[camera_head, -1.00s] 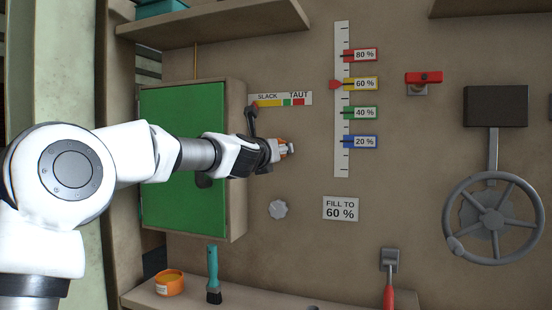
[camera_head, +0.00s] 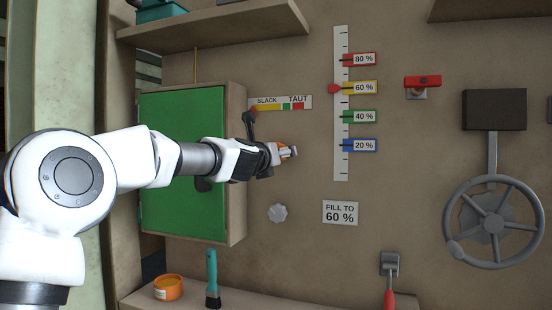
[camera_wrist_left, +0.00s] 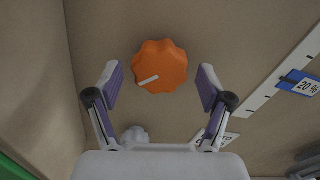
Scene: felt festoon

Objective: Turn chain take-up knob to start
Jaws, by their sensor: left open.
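An orange lobed knob (camera_wrist_left: 160,66) with a white mark on its face sits on the wall in the left wrist view. The mark slants, its right end a little higher. My left gripper (camera_wrist_left: 160,76) is open, one finger on each side of the knob, with gaps showing between fingers and knob. In the head view my left gripper (camera_head: 289,152) is at the wall, and the orange knob (camera_head: 284,151) is mostly hidden by it. The SLACK–TAUT gauge (camera_head: 268,101) is just above, its red pointer at the SLACK end. My right gripper is not in view.
A green-doored cabinet (camera_head: 180,215) stands left, behind my arm. A small grey knob (camera_head: 277,213) is below the gripper. Right are a level scale (camera_head: 341,160), a red handle (camera_head: 422,81) and a handwheel (camera_head: 492,220). A brush (camera_head: 212,275) stands at the shelf below.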

